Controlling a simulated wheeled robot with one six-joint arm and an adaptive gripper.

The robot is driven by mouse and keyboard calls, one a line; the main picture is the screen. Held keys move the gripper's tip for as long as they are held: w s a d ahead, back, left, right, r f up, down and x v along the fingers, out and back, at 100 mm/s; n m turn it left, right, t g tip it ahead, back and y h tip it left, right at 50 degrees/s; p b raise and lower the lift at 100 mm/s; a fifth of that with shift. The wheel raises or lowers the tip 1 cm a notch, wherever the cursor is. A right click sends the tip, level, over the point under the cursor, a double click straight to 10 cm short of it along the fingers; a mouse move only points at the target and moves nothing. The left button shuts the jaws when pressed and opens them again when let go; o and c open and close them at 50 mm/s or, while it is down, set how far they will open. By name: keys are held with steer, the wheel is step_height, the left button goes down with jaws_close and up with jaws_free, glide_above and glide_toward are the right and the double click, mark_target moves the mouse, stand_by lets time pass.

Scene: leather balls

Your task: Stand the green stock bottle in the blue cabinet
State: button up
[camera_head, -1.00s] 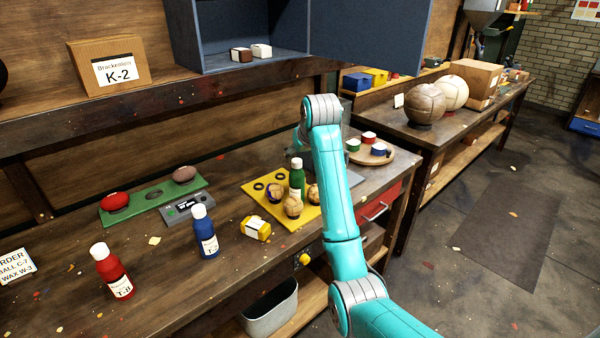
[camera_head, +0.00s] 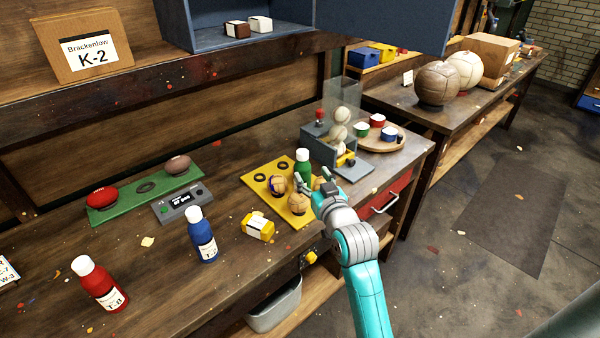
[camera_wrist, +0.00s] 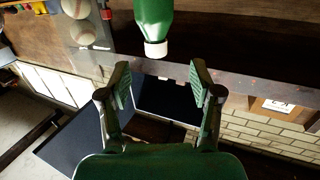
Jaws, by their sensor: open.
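The green stock bottle (camera_head: 303,172), with a white cap, stands upright at the yellow holed board (camera_head: 290,216) among small balls. In the wrist view the bottle (camera_wrist: 154,20) appears upside down, its cap just beyond my fingertips. My gripper (camera_head: 311,185) is open and empty beside the bottle on its near right side; the wrist view shows its two fingers (camera_wrist: 160,78) spread apart. The blue cabinet (camera_head: 205,46) is on the shelf above the bench, with its door (camera_head: 380,24) swung open to the right. Its upper part is cut off by the frame.
A blue bottle (camera_head: 202,236) and a red bottle (camera_head: 98,284) stand on the bench to the left. A grey ball device (camera_head: 330,150) stands behind. Two small boxes (camera_head: 248,26) sit in the cabinet.

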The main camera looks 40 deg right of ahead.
mark_target(305, 157)
steer(key=x, duration=0.4)
steer(key=shift+r, duration=0.4)
steer(key=shift+d+x, duration=0.15)
steer(key=shift+x, duration=1.25)
steer(key=shift+d+x, duration=0.15)
steer(key=shift+x, duration=1.3)
steer(key=shift+s+r, duration=0.1)
jaws_close()
